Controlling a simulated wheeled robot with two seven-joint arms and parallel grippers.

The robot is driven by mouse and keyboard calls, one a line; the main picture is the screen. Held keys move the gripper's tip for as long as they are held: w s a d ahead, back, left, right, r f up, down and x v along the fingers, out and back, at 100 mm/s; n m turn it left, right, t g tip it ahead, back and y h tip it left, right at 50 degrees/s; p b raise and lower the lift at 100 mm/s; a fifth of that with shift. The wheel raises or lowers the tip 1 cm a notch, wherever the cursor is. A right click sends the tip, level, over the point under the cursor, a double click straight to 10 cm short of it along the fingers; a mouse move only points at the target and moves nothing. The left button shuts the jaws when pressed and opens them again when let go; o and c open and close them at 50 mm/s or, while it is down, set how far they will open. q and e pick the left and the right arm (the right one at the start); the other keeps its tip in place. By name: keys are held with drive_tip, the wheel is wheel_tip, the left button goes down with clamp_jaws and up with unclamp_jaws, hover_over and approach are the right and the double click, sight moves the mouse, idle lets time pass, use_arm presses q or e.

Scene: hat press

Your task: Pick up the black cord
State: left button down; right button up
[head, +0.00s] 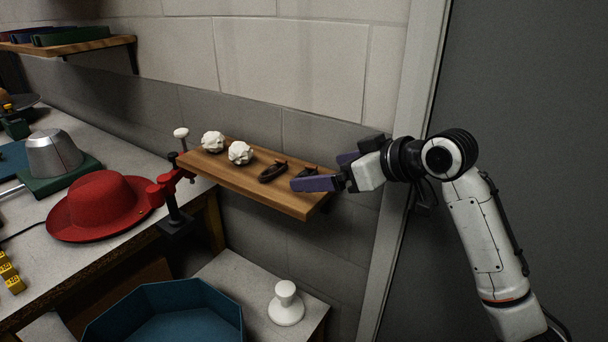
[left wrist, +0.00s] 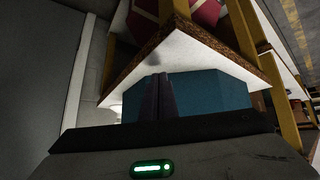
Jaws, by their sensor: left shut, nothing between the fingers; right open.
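Two small dark bundles that look like coiled cords lie on the wooden wall shelf: a left dark coil (head: 272,172) and a right dark coil (head: 307,170). Both look nearly black with a brownish band; I cannot tell which one is the black cord. My right gripper (head: 322,171) is open at the shelf's right end. Its purple fingers are spread beside the right coil, and the near finger partly hides it. I cannot tell whether they touch. My left gripper (left wrist: 158,98) is shut and empty in the left wrist view, before a teal tray (left wrist: 210,95).
Two white crumpled balls (head: 240,152) sit left on the wooden shelf (head: 245,184). A red hat (head: 100,206) and a red clamp (head: 165,188) are on the bench. Below are the teal tray (head: 165,315) and a white knobbed stand (head: 286,303). A door frame stands behind my right arm.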

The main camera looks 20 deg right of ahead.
sight(305, 172)
drive_tip(key=p+x, duration=0.1)
drive_tip(key=x, duration=0.4)
drive_tip(key=shift+w+r, duration=0.1)
drive_tip(key=shift+w, duration=0.1)
drive_tip(key=shift+c, duration=0.3)
drive_tip(key=c, duration=1.1)
